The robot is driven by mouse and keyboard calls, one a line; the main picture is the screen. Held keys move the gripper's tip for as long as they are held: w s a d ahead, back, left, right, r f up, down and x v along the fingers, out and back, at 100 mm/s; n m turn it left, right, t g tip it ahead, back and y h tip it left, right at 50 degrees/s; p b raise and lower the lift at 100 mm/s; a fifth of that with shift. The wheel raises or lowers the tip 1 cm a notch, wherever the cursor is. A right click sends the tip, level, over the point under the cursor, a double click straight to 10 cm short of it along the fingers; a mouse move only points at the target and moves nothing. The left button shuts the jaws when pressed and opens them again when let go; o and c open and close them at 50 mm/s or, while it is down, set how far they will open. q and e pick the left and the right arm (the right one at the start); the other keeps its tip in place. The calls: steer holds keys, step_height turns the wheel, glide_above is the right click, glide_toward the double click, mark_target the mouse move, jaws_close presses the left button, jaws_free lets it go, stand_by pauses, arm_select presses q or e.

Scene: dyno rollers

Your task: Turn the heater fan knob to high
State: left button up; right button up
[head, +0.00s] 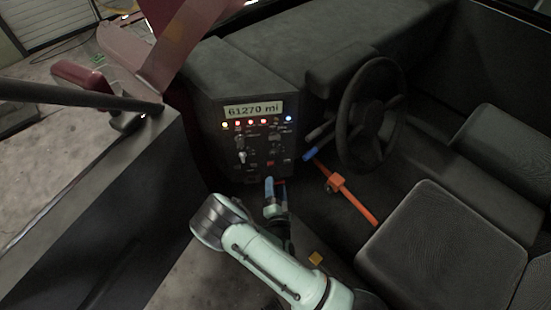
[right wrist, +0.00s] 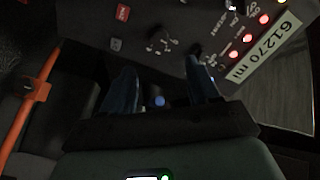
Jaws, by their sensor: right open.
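The dark dash panel (head: 232,150) stands left of the steering wheel in the head view, with a display reading 61270 mi and a row of lit lamps. Small switches and knobs (head: 243,156) sit below the lamps. I cannot tell by its label which one is the heater fan knob. My right gripper (head: 275,182) is open, just below and in front of the panel's lower part. In the right wrist view its two blue fingers (right wrist: 160,82) point toward the panel (right wrist: 185,20), with nothing seen between them. A dark knob (right wrist: 195,48) shows near the right finger's tip. My left gripper is out of view.
The steering wheel (head: 370,115) is right of the panel. An orange lever (head: 350,195) slants across the floor below it; it also shows in the right wrist view (right wrist: 28,100). Seats (head: 440,240) fill the right side. A dark cab side (head: 110,190) stands on the left.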

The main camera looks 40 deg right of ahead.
mark_target(274, 156)
steer(key=p+x, duration=0.1)
steer(key=x, duration=1.1)
steer(key=shift+d, duration=0.1)
steer(key=c, duration=1)
